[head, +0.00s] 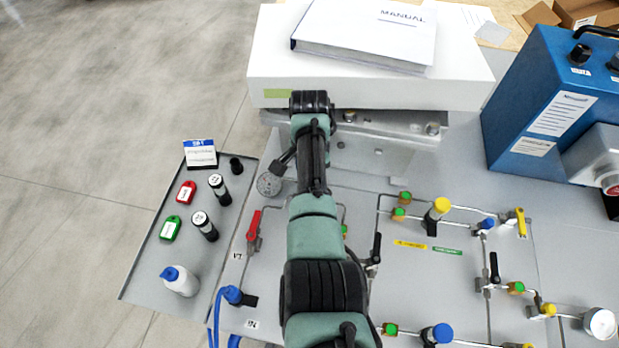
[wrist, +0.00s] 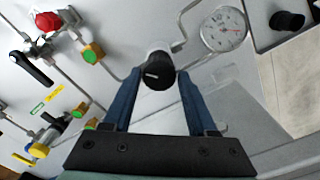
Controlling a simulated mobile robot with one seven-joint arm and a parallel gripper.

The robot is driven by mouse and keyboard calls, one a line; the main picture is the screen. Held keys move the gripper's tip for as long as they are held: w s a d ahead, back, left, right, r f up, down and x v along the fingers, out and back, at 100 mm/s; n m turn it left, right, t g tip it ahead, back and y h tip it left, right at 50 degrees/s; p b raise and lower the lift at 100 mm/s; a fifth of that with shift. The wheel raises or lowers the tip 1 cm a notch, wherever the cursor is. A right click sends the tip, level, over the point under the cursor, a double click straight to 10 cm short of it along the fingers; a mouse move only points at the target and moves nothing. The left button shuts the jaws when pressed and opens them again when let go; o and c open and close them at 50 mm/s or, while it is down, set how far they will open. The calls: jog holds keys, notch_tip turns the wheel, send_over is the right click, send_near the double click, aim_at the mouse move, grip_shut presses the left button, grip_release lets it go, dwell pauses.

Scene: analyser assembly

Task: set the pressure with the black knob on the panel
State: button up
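The black knob (wrist: 158,72) with a white pointer mark sits on a pale round base on the grey panel (wrist: 115,25), at the upper middle of the wrist view. My gripper (wrist: 159,73) has two blue fingers, one on each side of the knob. They stand apart with the knob between their tips, and narrow gaps seem to show beside it. A round pressure gauge (wrist: 224,28) is just right of the knob; its reading is too small to tell. In the head view the gauge (head: 269,184) shows left of my arm, which hides the knob and my fingers.
Valves and pipes, including a black lever (wrist: 32,68) and a yellow valve (head: 436,210), fill the panel's right side. A white box (head: 270,60) bearing a manual (head: 365,35) stands behind. A side tray (head: 150,255) holds tags and bottles. A blue unit (head: 545,100) stands at right.

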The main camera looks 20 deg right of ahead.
jog(key=shift+o, duration=1.4)
notch_tip(320, 180, up, 13)
